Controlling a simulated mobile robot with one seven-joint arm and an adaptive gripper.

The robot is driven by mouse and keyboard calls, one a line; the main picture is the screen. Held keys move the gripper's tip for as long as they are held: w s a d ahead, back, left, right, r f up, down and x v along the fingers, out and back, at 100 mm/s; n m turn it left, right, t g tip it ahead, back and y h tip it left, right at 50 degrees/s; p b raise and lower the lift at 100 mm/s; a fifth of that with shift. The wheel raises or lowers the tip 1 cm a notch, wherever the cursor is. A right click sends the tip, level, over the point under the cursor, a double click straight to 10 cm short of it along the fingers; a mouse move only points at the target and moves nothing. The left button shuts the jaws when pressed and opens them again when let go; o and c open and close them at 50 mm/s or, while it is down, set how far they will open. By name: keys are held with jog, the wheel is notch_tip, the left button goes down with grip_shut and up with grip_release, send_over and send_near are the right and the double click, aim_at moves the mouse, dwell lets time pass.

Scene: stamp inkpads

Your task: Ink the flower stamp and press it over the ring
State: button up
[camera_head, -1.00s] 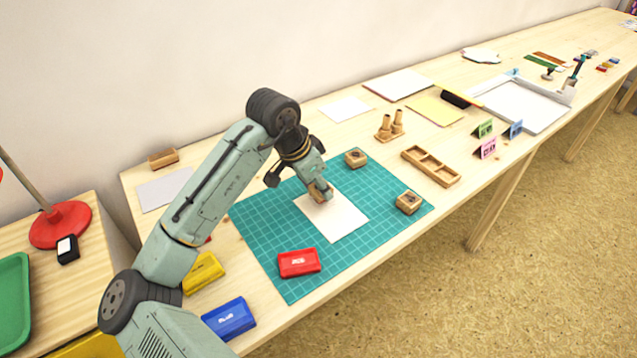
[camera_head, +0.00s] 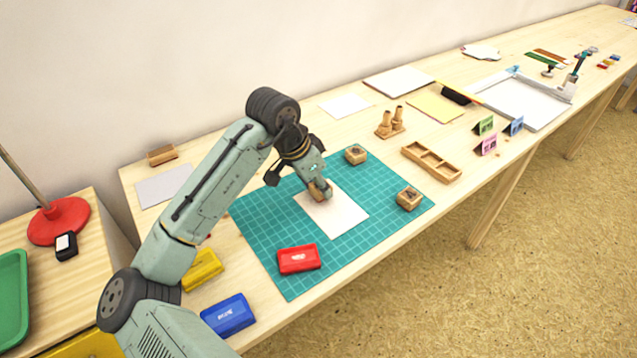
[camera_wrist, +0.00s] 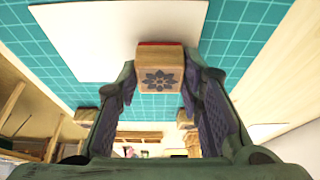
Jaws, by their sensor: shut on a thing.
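My gripper (camera_head: 321,191) is shut on the flower stamp, a wooden block with a dark flower mark on its side. The flower stamp (camera_wrist: 160,72) shows between the fingers in the wrist view, with a red strip along its far edge. My gripper is low over the white paper (camera_head: 340,218), at its upper-left part. I cannot tell whether the stamp touches the paper. The paper (camera_wrist: 90,38) looks blank where it shows; no ring is visible on it.
Two other wooden stamps stand on the mat, one at the back (camera_head: 356,154) and one at the right (camera_head: 409,198). A yellow inkpad (camera_head: 203,268) and a blue inkpad (camera_head: 229,315) lie left of the mat. A wooden compartment tray (camera_head: 431,163) is to the right.

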jog(key=shift+f, duration=0.5)
dwell(0.8)
jog(key=shift+r, duration=0.3)
jog(key=shift+r+p, duration=0.3)
jog(key=shift+r, duration=0.05)
jog(key=shift+r+p, duration=2.3)
jog(key=shift+r, duration=0.5)
